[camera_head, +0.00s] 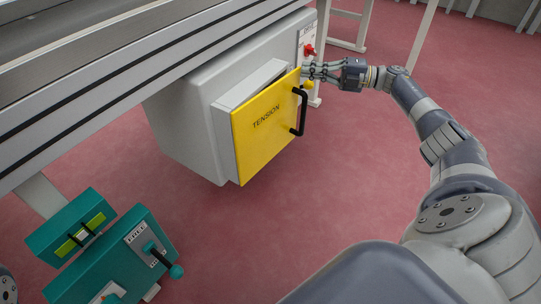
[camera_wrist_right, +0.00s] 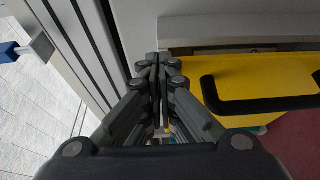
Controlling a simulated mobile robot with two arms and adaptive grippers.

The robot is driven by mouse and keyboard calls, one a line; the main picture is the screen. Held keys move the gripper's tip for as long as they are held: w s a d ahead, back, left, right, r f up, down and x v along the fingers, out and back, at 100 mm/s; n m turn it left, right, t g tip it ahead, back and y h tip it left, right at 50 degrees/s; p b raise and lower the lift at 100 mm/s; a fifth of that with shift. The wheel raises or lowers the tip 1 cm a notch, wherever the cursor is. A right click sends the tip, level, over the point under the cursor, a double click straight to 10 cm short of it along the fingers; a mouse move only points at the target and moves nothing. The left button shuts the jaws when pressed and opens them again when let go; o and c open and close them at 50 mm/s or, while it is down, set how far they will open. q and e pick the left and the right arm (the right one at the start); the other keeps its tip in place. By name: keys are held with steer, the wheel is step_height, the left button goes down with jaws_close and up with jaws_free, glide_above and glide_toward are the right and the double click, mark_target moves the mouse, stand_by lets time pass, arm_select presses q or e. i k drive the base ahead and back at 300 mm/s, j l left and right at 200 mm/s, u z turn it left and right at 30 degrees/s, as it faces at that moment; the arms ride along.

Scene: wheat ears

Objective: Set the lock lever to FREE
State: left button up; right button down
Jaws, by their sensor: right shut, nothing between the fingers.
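A teal unit (camera_head: 105,262) at the lower left carries a black lever with a teal ball (camera_head: 177,271) beside a small white plate (camera_head: 137,233). A red lever (camera_head: 309,50) sits by another plate on the grey cabinet's end. The lettering on both plates is too small to read, so I cannot tell which is the lock lever. My right gripper (camera_head: 306,72) is shut and empty, near the yellow panel's top right corner and just below the red lever. The wrist view shows its closed fingers (camera_wrist_right: 158,68). My left gripper is not in view.
The yellow TENSION panel (camera_head: 260,118) with a black handle (camera_head: 301,112) stands out from the grey cabinet (camera_head: 185,125). It fills the right of the wrist view (camera_wrist_right: 230,60). A long metal bench (camera_head: 100,85) runs above. The red floor (camera_head: 340,170) is clear.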

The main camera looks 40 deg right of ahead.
mark_target(301, 88)
steer(key=u, duration=0.1)
steer(key=l, duration=0.65)
steer(key=k+l, duration=0.45)
steer(key=l+z, duration=0.05)
